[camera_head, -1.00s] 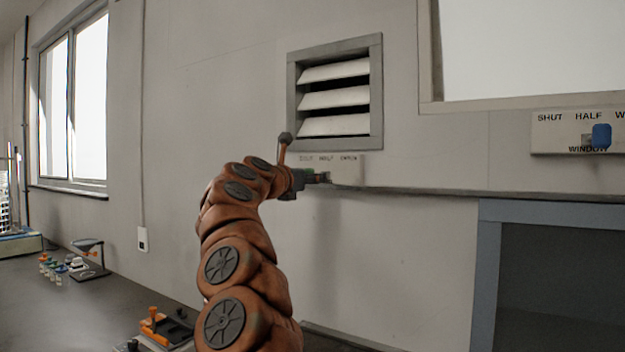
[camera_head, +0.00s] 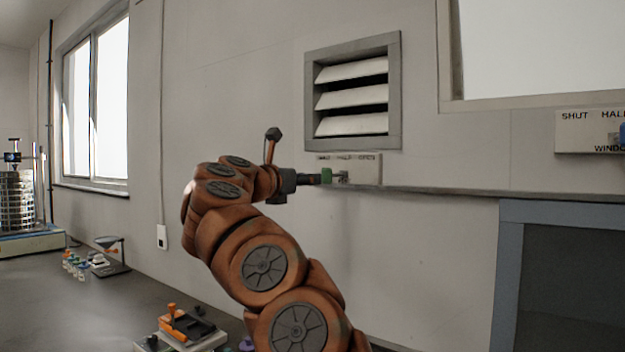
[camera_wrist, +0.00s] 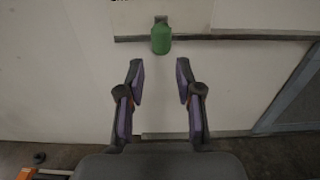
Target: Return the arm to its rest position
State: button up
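My orange arm reaches up to the wall, with my gripper (camera_head: 308,180) near the vent label plate in the head view. In the wrist view my gripper (camera_wrist: 159,70) is open, with nothing between its two fingers. A green knob (camera_wrist: 161,40) on the wall lies just beyond the fingertips, apart from them.
A window control plate (camera_head: 575,133) with a blue knob is at the right, above a blue-grey frame (camera_head: 507,275). A stack of sieves (camera_head: 18,205) stands far left. Small coloured items, a stand (camera_head: 112,262) and an orange-black device (camera_head: 188,325) sit on the dark bench (camera_head: 100,310).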

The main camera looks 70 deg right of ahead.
jog(key=shift+a, duration=0.3)
dwell(0.6)
